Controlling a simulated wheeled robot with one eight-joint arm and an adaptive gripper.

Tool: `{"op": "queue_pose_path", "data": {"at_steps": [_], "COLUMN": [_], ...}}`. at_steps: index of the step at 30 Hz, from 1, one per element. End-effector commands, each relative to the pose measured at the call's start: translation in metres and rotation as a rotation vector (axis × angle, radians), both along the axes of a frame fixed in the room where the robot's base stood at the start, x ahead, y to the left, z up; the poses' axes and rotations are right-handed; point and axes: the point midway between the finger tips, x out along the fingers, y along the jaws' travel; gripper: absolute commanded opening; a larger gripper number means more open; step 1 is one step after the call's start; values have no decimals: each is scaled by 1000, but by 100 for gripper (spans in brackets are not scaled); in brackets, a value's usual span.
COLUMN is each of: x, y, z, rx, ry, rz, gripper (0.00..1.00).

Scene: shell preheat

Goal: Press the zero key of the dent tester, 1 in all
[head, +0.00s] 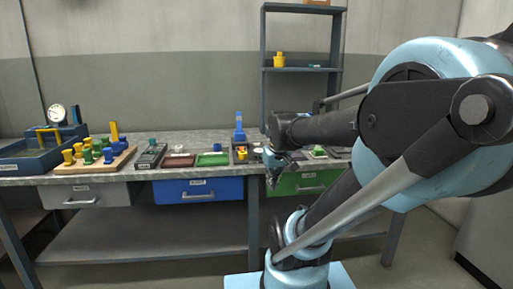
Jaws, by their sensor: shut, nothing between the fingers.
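I cannot tell for sure which thing is the dent tester, and no zero key can be made out at this size. A round white dial gauge (58,113) stands at the far left of the bench. A small dark boxed device (150,155) with light and green spots on top sits left of the middle. A blue upright stand (240,128) rises near the middle. My gripper (272,184) is shut and empty, pointing down at the bench's front edge, in front of the green drawer. My arm hides part of the bench's right side.
The grey bench top (130,141) holds a wooden board (70,168) with coloured pegs, a blue tray (25,163), a brown pad (179,160) and a green pad (213,159). A blue drawer (218,190) and green drawer (310,183) sit below. A shelf rack (302,69) stands behind.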

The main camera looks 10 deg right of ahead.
Motion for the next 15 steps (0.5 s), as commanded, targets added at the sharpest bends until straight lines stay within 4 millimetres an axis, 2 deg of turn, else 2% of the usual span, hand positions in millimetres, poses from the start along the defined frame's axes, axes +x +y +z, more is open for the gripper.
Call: {"op": "queue_pose_path", "data": {"at_steps": [1, 6, 15], "x": [20, 84, 202], "y": [1, 4, 7], "z": [12, 43, 86], "rx": [-4, -23, -79], "ry": [-21, -96, -231], "rz": [29, 138, 319], "gripper": [0, 0, 0]}}
